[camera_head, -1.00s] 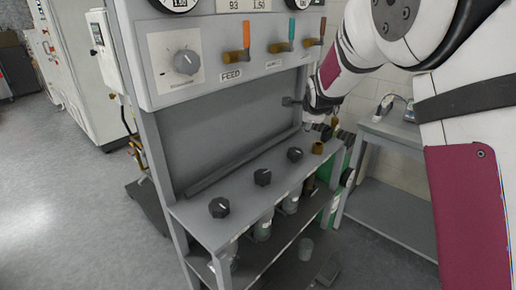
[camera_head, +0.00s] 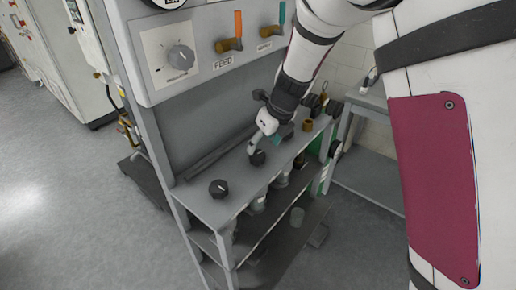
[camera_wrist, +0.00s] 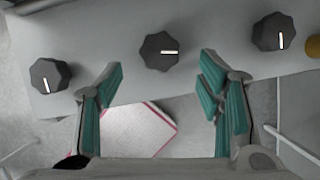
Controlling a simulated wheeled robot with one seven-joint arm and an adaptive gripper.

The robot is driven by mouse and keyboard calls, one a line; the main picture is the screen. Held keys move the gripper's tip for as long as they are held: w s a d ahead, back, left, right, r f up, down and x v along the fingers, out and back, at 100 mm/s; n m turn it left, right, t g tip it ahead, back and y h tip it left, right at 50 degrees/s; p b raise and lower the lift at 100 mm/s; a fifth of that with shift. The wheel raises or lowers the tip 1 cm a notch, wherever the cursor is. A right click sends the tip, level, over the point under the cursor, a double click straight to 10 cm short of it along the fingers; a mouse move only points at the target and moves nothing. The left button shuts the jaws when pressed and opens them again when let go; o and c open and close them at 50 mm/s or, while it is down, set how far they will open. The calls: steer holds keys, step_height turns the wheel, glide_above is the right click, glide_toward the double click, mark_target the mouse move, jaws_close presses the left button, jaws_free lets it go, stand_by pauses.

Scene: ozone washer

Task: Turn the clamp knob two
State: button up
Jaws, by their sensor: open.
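Three black clamp knobs sit in a row on the grey shelf. The middle knob (camera_wrist: 159,51) shows in the wrist view between and just beyond my fingertips, its white mark pointing right; it also shows in the head view (camera_head: 257,158), just below my gripper (camera_head: 268,138). The left knob (camera_wrist: 50,75) and the right knob (camera_wrist: 273,32) have white marks pointing roughly down. The left knob is clear in the head view (camera_head: 218,188); the right one is hidden there behind my gripper. My gripper (camera_wrist: 160,72) is open, teal pads on either side, holding nothing. No knob numbers are readable.
The grey panel (camera_head: 180,45) with a regulator dial (camera_head: 180,58) and coloured-handled valves (camera_head: 238,30) stands above the shelf (camera_head: 205,208). A brass fitting (camera_head: 307,125) stands at the shelf's far end. Canisters hang below. The floor at left is free.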

mark_target(257, 154)
steer(key=x, duration=0.6)
steer(key=shift+f, duration=0.2)
steer(key=c, duration=1.1)
